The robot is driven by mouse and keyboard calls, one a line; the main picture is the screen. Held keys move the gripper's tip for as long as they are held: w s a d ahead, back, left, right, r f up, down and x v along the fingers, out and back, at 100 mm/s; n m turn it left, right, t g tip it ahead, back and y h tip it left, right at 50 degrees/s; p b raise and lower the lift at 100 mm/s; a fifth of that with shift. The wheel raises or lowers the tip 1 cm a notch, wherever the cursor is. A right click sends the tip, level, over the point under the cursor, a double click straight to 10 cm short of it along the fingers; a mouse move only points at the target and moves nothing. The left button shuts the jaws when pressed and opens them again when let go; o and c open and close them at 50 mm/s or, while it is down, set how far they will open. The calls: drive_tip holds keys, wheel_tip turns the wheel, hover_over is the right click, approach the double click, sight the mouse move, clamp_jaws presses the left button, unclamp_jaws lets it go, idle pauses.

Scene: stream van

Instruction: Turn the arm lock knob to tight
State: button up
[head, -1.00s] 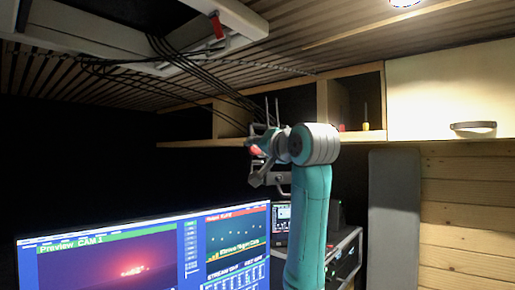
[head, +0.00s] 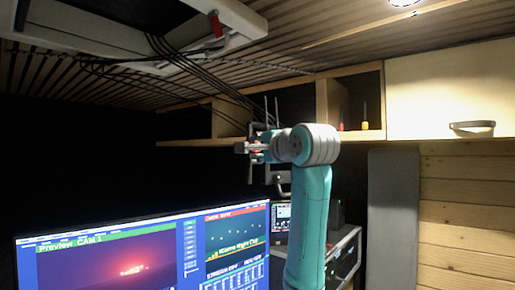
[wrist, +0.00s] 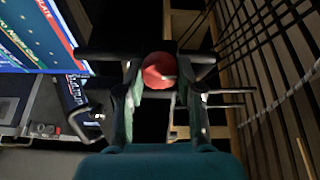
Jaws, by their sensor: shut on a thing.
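The arm lock knob (wrist: 158,70) is round and red, with a small pale mark on its face. It sits between the fingertips of my gripper (wrist: 158,76) in the wrist view, one finger on each side, and the fingers are shut on it. In the head view my gripper (head: 256,147) is at the end of my raised arm, below the shelf, and the knob is mostly hidden there. Dark bars run out to both sides of the knob in the wrist view. I cannot read any tight or loose marking.
A large monitor (head: 120,250) stands at the lower left, with a rack of gear (head: 345,250) at the lower right. Wooden shelf cubbies (head: 345,105) and a cream cabinet (head: 450,95) are above. Black cables (head: 190,75) hang from the ceiling hatch.

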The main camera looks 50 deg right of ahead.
drive_tip(key=shift+m, duration=0.5)
drive_tip(key=o, duration=1.2)
drive_tip(key=v, duration=1.2)
drive_tip(key=shift+f, duration=0.1)
